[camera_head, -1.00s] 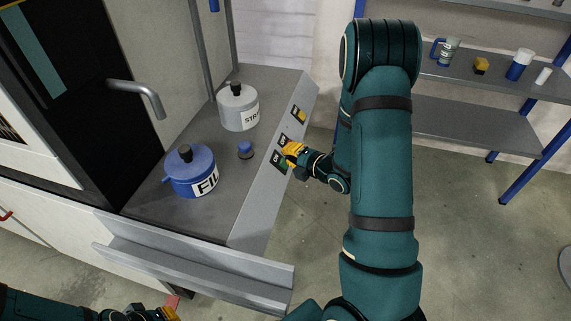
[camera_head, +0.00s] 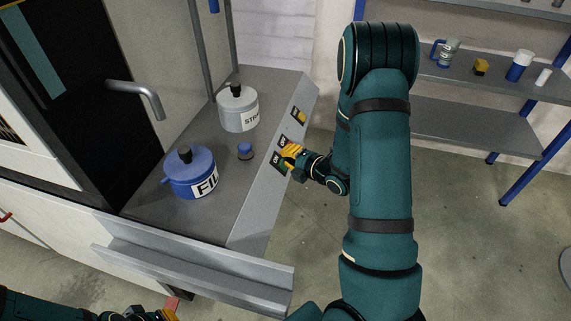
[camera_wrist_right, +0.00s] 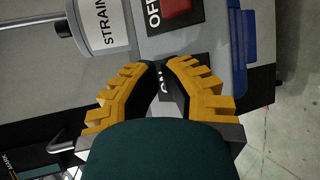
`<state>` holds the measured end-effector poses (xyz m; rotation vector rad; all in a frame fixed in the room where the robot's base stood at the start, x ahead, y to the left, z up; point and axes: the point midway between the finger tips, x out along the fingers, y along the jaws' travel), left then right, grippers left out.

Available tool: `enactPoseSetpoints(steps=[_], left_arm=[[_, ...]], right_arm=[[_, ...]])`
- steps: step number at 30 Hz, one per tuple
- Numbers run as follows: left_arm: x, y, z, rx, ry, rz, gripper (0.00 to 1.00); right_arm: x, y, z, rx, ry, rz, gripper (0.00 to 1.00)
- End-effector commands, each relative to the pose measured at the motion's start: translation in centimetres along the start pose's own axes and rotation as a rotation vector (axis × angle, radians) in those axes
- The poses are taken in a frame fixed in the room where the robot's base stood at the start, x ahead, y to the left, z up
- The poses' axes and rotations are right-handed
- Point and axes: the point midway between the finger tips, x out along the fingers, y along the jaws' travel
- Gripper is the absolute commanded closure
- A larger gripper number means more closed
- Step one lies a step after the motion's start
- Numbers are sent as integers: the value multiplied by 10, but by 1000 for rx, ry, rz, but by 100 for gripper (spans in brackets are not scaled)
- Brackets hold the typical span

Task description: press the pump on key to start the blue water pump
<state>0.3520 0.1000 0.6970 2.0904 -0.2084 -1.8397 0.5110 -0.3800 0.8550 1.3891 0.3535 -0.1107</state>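The sloping control panel (camera_head: 262,190) carries small labelled keys along its face. In the right wrist view, a red key (camera_wrist_right: 182,8) sits by an "OFF" label (camera_wrist_right: 153,14). A partly covered "ON" label (camera_wrist_right: 165,86) shows between my fingers; the key beside it is hidden. My right gripper (camera_head: 288,154) is at the panel, its yellow fingers over the lower keys; contact cannot be told. Its fingertips (camera_wrist_right: 163,64) are drawn together with nothing seen held. My left gripper (camera_head: 158,315) is cut off at the bottom edge. I cannot single out the water pump.
A blue lidded pot (camera_head: 191,173), a grey lidded pot (camera_head: 238,107) and a small blue-topped knob (camera_head: 245,151) stand on the grey worktop (camera_head: 150,211). A metal handle (camera_head: 140,97) juts out at left. A shelf (camera_head: 457,70) with cups stands at right. Open floor lies right of the panel.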

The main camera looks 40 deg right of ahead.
Motion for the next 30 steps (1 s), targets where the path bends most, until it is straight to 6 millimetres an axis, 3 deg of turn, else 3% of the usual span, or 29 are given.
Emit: enactPoseSetpoints(steps=[30], left_arm=[[-2, 1, 0, 0, 0, 0, 100]], right_arm=[[-12, 7, 6, 1, 1, 0, 100]])
